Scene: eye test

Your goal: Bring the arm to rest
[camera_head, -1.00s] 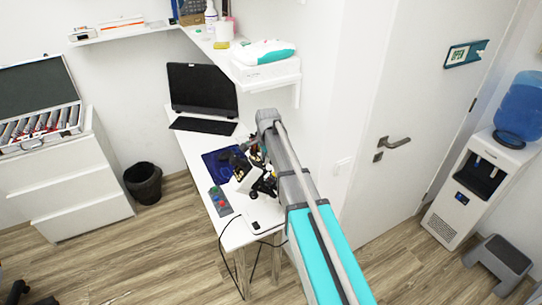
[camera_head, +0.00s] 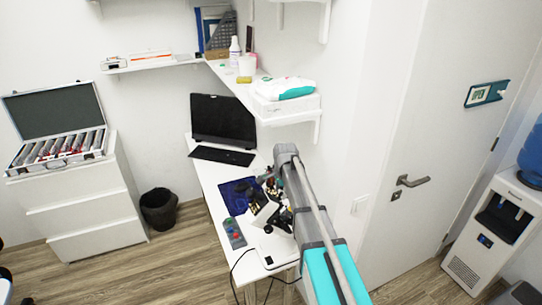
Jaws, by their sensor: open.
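My arm (camera_head: 318,245) rises from the bottom right and reaches over the white desk (camera_head: 209,178), its grey elbow joint (camera_head: 286,151) at the top. Beyond the elbow, my gripper (camera_head: 268,186) shows small and dark, partly hidden by the arm. It is open, above or beside the blue mat (camera_head: 233,191). I see nothing held in it. A white and black microscope (camera_head: 263,216) stands close below it, partly behind the arm. I cannot tell if they touch.
A monitor (camera_head: 223,120) and keyboard (camera_head: 221,156) are at the desk's back. A control box (camera_head: 234,233) lies near its left edge. A shelf (camera_head: 291,119) overhangs on the right. A bin (camera_head: 158,209) and drawers (camera_head: 75,195) stand left. A door (camera_head: 425,130) and water dispenser (camera_head: 490,240) are right.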

